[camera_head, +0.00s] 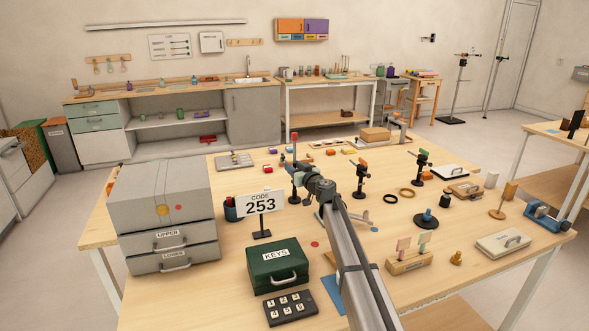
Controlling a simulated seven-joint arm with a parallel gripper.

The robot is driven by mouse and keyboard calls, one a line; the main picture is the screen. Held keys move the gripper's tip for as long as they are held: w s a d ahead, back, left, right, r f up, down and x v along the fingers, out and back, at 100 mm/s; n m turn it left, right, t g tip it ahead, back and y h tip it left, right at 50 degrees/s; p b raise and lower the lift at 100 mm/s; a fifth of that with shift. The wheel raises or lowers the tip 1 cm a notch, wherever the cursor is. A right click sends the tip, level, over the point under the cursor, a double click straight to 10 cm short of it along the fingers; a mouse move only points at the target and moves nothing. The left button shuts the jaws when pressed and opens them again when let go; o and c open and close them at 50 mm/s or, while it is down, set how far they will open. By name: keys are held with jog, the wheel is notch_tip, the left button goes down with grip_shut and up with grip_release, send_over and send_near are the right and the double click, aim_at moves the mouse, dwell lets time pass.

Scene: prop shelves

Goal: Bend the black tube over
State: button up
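My arm reaches from the bottom edge to the middle of the table. My gripper (284,187) is at its far end, small and partly hidden by my own wrist, so its fingers cannot be told open or shut. Two other dark upright stands are to the right, one with an orange top (361,180) and one with a green and orange top (421,165). No piece is clearly recognisable as the black tube at this size.
A grey drawer unit (165,197) stands left, beside a code sign (261,204). A green KEYS box (278,268) and a black number pad (291,308) are in front. Black and tan rings (406,194), a dark-blue round base (426,222) and a wooden block (408,263) lie right.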

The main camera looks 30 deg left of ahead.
jog(key=shift+c, duration=0.5)
grip_shut()
jog(key=shift+s+d, duration=0.1)
jog(key=shift+s, duration=0.05)
jog(key=shift+s+d+f+n+t+y, duration=0.25)
jog(key=shift+s+d+t+y, duration=0.3)
jog(key=shift+y, duration=0.3)
jog(key=shift+s+d+f+n+t+y, duration=0.1)
jog(key=shift+s+d+n+t+y, duration=0.15)
jog(key=shift+s+d+t+y, duration=0.45)
jog(key=shift+w+a+g, duration=0.1)
jog(key=shift+a+g, duration=0.1)
jog(key=shift+g, duration=0.05)
jog(key=shift+o, duration=0.5)
grip_release()
jog(key=shift+w, duration=0.1)
jog(key=shift+d, duration=0.15)
